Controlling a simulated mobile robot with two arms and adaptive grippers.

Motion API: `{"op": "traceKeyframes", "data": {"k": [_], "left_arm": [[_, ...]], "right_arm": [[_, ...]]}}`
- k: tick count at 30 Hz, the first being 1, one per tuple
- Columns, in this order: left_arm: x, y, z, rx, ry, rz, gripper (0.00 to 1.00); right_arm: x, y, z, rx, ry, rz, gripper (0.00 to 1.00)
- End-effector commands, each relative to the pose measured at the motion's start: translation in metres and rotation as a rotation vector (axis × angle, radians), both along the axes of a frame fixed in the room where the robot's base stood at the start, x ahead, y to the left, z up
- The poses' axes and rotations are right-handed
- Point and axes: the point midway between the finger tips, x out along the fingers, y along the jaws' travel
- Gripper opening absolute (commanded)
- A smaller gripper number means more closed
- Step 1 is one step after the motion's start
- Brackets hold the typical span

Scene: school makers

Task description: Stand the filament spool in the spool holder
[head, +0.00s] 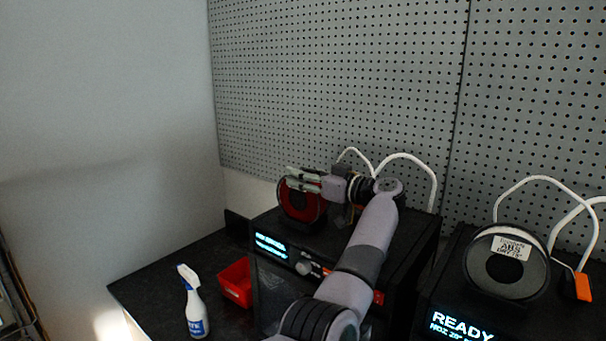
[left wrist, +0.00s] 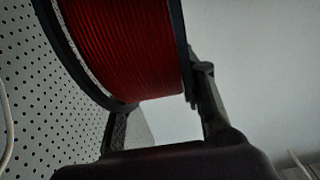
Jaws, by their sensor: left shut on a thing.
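The filament spool (head: 313,207), with red filament and dark flanges, is upright at the top left of the left printer in the head view. It fills the upper middle of the left wrist view (left wrist: 125,45). The fingers cover part of the spool's upper half. The spool holder cannot be made out under the dark spool, and I cannot tell whether the spool touches it. My right gripper is not in view.
The left printer (head: 272,272) is black with a lit display. A second printer (head: 462,318) reading READY carries a dark spool (head: 508,268) at right. A red bin (head: 236,282) and a spray bottle (head: 194,305) stand on the dark table. A pegboard (head: 340,80) rises behind.

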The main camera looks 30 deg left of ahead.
Motion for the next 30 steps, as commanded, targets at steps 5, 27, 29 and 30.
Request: {"op": "traceKeyframes", "data": {"k": [5,27,29,30], "left_arm": [[0.000,0.000,-0.002,0.000,0.001,0.000,0.39],[0.000,-0.016,-0.002,-0.001,0.000,-0.003,0.57],[-0.001,-0.028,-0.003,-0.002,-0.001,-0.004,0.57],[-0.002,-0.037,-0.003,-0.001,-0.001,-0.004,0.57]], "right_arm": [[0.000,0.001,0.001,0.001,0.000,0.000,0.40],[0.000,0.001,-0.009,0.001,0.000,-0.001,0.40],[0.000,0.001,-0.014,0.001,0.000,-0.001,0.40],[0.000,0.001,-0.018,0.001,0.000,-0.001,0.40]]}}
